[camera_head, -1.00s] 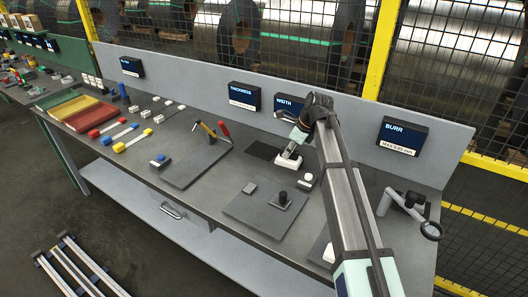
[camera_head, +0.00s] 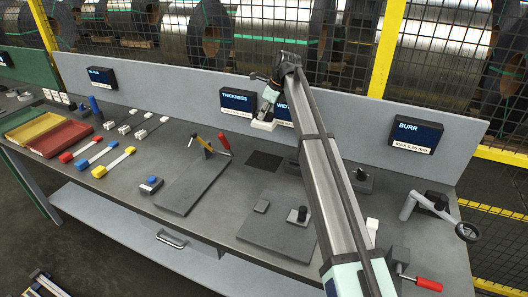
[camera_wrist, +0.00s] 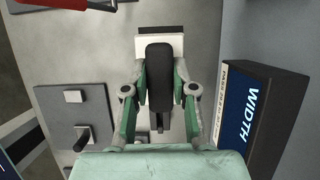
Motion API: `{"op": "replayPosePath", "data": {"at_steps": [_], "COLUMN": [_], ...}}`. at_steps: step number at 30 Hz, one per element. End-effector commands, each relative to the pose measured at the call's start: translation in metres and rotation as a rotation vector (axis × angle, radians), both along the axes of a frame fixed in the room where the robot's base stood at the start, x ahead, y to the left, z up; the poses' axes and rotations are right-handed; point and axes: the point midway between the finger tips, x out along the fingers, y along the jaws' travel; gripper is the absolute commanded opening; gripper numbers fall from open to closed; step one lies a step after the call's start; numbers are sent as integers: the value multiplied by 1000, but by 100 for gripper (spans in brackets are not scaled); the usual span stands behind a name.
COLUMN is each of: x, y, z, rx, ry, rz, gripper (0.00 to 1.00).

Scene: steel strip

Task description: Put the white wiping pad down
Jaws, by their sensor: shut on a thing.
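The white wiping pad (camera_head: 262,125) is held up off the bench, in front of the width display. In the wrist view, the white pad (camera_wrist: 174,42) shows beyond its black handle (camera_wrist: 159,78). My gripper (camera_head: 268,106) is shut on this handle; in the wrist view the fingers of my gripper (camera_wrist: 160,92) sit on both sides of it. A dark patch (camera_head: 264,160) lies flat on the grey bench below the pad. The pad's underside is hidden.
The grey bench (camera_head: 190,140) carries a plate with a red-handled clamp (camera_head: 224,143) and a plate with a black knob (camera_head: 300,214). Width (camera_head: 284,110), thickness (camera_head: 240,103) and burr (camera_head: 416,133) displays stand along the back panel. A crank (camera_head: 435,205) stands at right.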

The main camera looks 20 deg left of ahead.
Motion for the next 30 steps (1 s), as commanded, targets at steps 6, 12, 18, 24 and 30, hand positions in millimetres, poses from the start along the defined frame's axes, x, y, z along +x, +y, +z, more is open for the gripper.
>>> {"op": "replayPosePath", "data": {"at_steps": [6, 12, 18, 24, 30], "x": [-2, -1, 0, 0, 0], "y": [-1, -1, 0, 0, 0], "z": [-52, -98, -124, -135, -160], "rx": [-2, -1, 0, -1, -1], "ry": [3, 2, 0, 1, 2], "rz": [-1, 0, 0, 1, 1], "gripper": [0, 0, 0, 0, 0]}}
